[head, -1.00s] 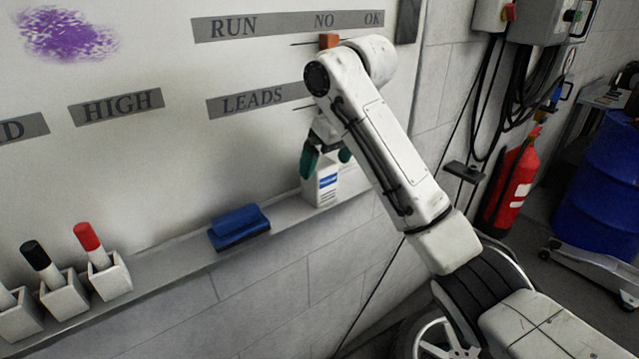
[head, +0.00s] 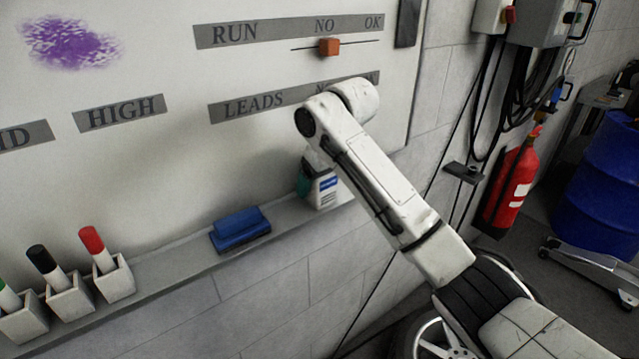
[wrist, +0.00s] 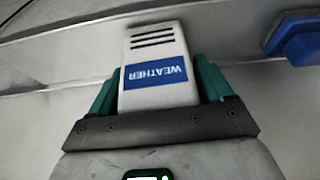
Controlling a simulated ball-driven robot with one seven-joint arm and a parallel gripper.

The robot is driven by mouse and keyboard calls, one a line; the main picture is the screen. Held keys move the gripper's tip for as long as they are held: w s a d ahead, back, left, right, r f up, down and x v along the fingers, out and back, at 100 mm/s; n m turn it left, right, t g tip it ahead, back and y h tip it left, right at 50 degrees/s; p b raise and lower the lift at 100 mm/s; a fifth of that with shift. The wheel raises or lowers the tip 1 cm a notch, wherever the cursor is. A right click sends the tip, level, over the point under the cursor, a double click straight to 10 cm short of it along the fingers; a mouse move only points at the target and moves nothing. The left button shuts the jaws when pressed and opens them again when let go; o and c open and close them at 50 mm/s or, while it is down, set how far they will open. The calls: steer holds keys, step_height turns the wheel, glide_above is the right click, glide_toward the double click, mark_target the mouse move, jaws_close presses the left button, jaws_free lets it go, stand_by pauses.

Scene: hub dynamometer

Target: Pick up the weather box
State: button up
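In the wrist view the box (wrist: 156,62) shows vent slots and a blue WEATHER label. My gripper (wrist: 158,66) has its green fingers on both sides of the box, with what look like narrow gaps, so it appears open around it. In the head view my gripper (head: 308,185) is mostly hidden behind my arm, with one green finger showing at the box's left.
A blue eraser (head: 239,229) lies on the ledge (head: 172,262) to the left of the box. Marker holders (head: 112,277) stand farther left. An orange slider (head: 329,47) sits on the board above. A red fire extinguisher (head: 512,185) is at the right.

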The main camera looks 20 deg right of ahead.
steer(key=c, duration=0.9)
steer(key=shift+c, duration=0.2)
steer(key=shift+r, duration=0.15)
